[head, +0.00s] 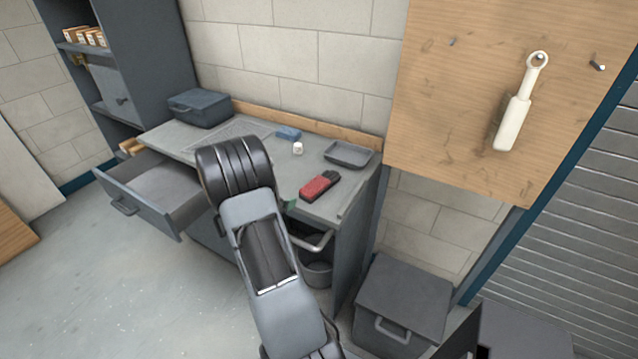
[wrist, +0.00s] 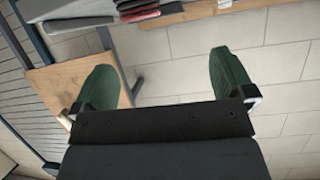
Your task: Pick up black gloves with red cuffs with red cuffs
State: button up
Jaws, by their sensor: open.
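The black gloves with red cuffs (head: 319,187) lie on the grey workbench top (head: 240,150), near its front right edge, in the head view. A red and dark shape (wrist: 136,10) at the top edge of the wrist view appears to be the same gloves, cut off by the frame. My gripper (wrist: 165,78) has two green fingers spread wide apart, with nothing between them. In the head view my arm hides most of it, and only a green sliver shows just left of the gloves at the bench's front edge.
A grey tray (head: 349,154), a small white jar (head: 298,148), a blue item (head: 288,133) and a grey toolbox (head: 199,108) stand on the bench. An open drawer (head: 150,195) juts out at left. A grey bin (head: 403,305) stands at lower right.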

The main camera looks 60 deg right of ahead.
jog(key=s+d+f+g, duration=0.1)
jog(key=s+d+g, duration=0.1)
send_near(311, 188)
jog(key=shift+s+d+f+m+t+p, duration=0.15)
jog(key=shift+s+d+f+p, duration=0.1)
jog(key=shift+d+f, duration=0.25)
jog(key=shift+s+d+f+m+t+p, duration=0.2)
jog(key=shift+s+d+f, duration=0.1)
jog(key=shift+d, duration=0.35)
jog(key=shift+r+p+x, duration=0.2)
jog(key=shift+p+x, duration=0.75)
jog(key=shift+x, duration=2.3)
jog(key=shift+w+d, duration=0.1)
jog(key=shift+w, duration=0.05)
jog(key=c, duration=1)
